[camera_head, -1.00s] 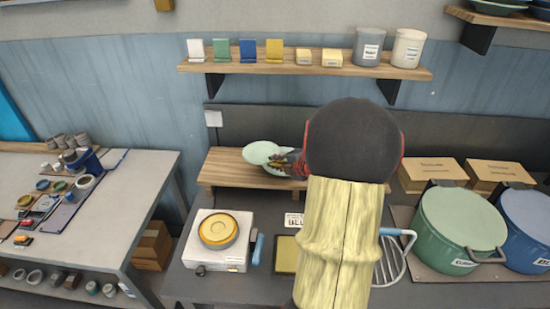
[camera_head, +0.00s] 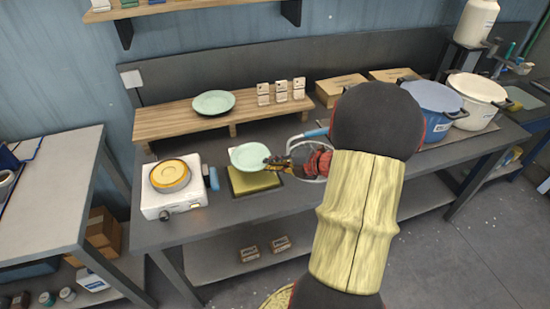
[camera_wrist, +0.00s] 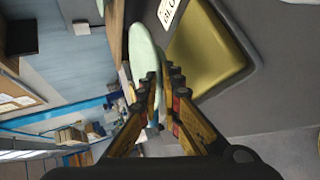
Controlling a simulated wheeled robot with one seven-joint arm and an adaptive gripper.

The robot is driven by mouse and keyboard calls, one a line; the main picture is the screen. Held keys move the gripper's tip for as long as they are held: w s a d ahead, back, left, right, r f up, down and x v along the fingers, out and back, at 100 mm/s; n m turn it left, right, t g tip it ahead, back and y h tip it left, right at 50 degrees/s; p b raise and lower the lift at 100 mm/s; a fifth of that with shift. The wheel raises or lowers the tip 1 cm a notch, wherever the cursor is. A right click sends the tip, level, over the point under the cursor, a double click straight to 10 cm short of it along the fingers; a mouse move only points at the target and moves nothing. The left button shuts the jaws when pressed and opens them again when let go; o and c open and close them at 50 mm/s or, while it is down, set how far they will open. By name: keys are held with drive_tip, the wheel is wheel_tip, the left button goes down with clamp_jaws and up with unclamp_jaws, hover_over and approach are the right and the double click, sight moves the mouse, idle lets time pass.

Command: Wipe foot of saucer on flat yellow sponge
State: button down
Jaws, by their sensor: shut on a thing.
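My gripper (camera_head: 278,162) is shut on the rim of a pale green saucer (camera_head: 249,156). The saucer is over the flat yellow sponge (camera_head: 255,184), near its far part; I cannot tell from the head view whether they touch. In the wrist view the saucer (camera_wrist: 146,55) stands edge-on between the fingertips (camera_wrist: 160,85), and the sponge (camera_wrist: 207,50) is close to the right of it. The underside of the saucer is hidden in the head view. A second pale green plate (camera_head: 213,102) lies on the wooden riser.
The wooden riser (camera_head: 180,120) behind also holds small labelled blocks (camera_head: 281,92). A white burner with a yellow-topped round piece (camera_head: 170,175) stands left of the sponge. A blue-handled round rack (camera_head: 316,134) is right of it, then a blue pot (camera_head: 432,97).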

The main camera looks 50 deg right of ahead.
sight(272, 182)
drive_tip(key=shift+f+b, duration=2.1)
drive_tip(key=shift+f, duration=0.4)
drive_tip(key=shift+f, duration=0.65)
drive_tip(key=shift+s+d, duration=0.15)
